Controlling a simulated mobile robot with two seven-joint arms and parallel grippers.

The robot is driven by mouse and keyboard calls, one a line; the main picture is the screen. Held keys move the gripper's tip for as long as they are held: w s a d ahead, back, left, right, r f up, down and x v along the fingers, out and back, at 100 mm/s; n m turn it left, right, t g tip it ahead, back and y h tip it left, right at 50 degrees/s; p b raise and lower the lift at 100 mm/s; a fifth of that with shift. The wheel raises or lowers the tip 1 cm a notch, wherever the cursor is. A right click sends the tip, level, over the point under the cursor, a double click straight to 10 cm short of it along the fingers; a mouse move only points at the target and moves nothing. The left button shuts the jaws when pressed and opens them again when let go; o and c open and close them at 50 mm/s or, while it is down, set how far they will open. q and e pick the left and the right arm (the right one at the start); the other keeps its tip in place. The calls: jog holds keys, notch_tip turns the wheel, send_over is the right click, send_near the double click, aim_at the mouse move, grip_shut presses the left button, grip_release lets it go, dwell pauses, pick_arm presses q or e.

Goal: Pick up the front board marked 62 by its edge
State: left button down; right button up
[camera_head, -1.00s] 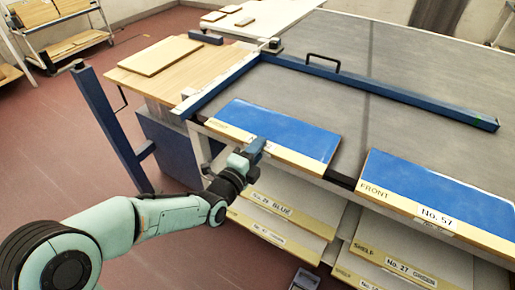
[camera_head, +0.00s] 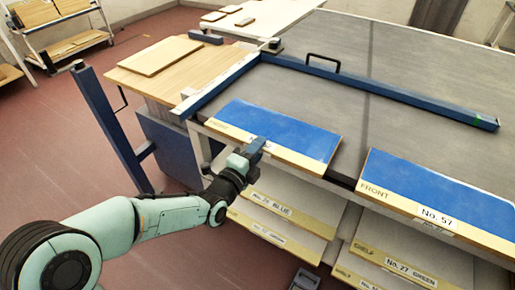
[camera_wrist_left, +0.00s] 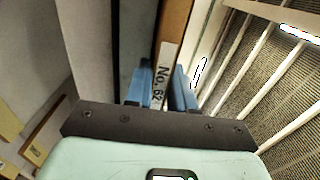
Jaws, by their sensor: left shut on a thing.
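The front board marked 62 (camera_head: 285,129) is blue on top with a pale wooden front edge. It lies on the grey table top at its near left edge. In the left wrist view its edge with the label "No. 62" (camera_wrist_left: 163,72) stands between the two blue fingers. My left gripper (camera_head: 252,151) is shut on this edge, as the left wrist view (camera_wrist_left: 162,92) also shows. The gripper hides part of the edge and its label in the head view. My right gripper is not in view.
A second blue board, No. 57 (camera_head: 440,194), lies to the right with a gap between. Shelves with labelled boards (camera_head: 285,205) sit below the table edge. A blue bar (camera_head: 400,95) crosses the grey top behind. A wooden side table (camera_head: 150,75) stands at the left.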

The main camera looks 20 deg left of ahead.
pick_arm(q)
jog(key=shift+r, duration=0.2)
jog(key=shift+r+p, duration=0.4)
jog(key=shift+r, duration=1)
